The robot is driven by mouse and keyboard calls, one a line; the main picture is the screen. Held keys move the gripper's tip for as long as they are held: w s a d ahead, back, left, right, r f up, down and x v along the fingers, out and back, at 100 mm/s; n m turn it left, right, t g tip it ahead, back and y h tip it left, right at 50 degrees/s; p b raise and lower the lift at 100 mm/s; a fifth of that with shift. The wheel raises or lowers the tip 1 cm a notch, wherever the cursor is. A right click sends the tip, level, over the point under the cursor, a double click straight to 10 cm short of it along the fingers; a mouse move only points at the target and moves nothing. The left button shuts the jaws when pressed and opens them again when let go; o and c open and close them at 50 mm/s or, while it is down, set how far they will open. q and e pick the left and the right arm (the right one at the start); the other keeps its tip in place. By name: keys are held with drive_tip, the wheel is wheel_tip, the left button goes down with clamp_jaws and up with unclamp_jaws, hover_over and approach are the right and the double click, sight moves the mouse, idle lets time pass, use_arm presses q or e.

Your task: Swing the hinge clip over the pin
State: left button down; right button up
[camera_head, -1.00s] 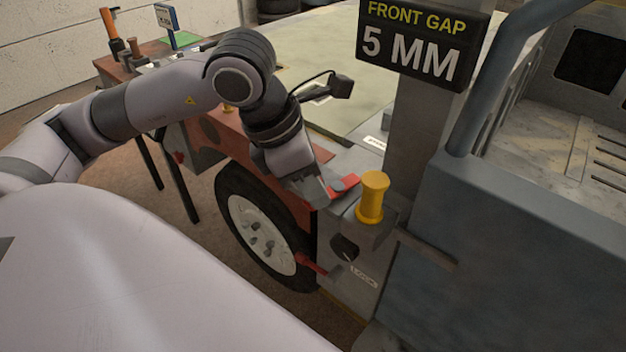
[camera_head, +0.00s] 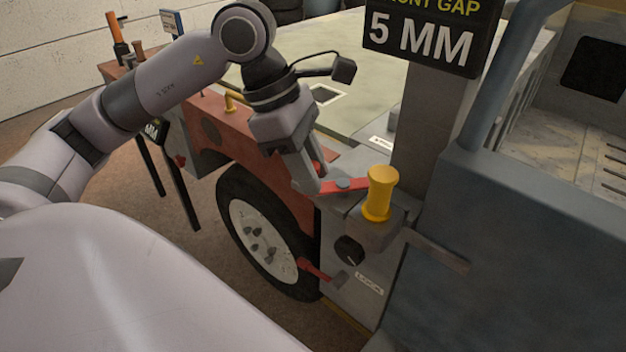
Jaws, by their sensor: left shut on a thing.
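The hinge clip (camera_head: 354,185) is a flat red bar with a dark round pivot, lying on the grey ledge (camera_head: 349,208) in the head view. Its right end lies close to the yellow pin (camera_head: 380,193), which stands upright with a flared top. I cannot tell whether they touch. My left gripper (camera_head: 315,187) comes down from above and is shut on the clip's left end, which its fingers partly hide. My right gripper is out of view.
A black knob (camera_head: 349,250) and a red lever (camera_head: 318,269) sit on the front face below, near a "LOCK" label (camera_head: 369,284). A grey post with a "5 MM" sign (camera_head: 423,38) rises behind the pin. A blue-grey panel (camera_head: 510,240) stands to the right.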

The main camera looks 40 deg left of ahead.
use_arm(q)
drive_tip(key=m, duration=0.1)
drive_tip(key=w+m+g, duration=0.1)
drive_tip(key=shift+a+m+b, duration=0.35)
drive_tip(key=shift+m, duration=0.05)
drive_tip(key=m, duration=0.1)
drive_tip(key=w+m+g, duration=0.1)
drive_tip(key=shift+a+m, duration=0.25)
drive_tip(key=shift+m, duration=0.15)
drive_tip(key=shift+w+a+m+g, duration=0.1)
drive_tip(key=shift+w+m+g, duration=0.35)
drive_tip(key=shift+m, duration=0.6)
drive_tip(key=shift+w+a+m+g, duration=0.1)
drive_tip(key=shift+w+m+g, duration=0.3)
drive_tip(key=shift+m, duration=0.65)
drive_tip(key=shift+w, duration=0.1)
drive_tip(key=c, duration=0.9)
unclamp_jaws()
drive_tip(key=shift+p+v, duration=0.8)
drive_tip(key=shift+v, duration=2.8)
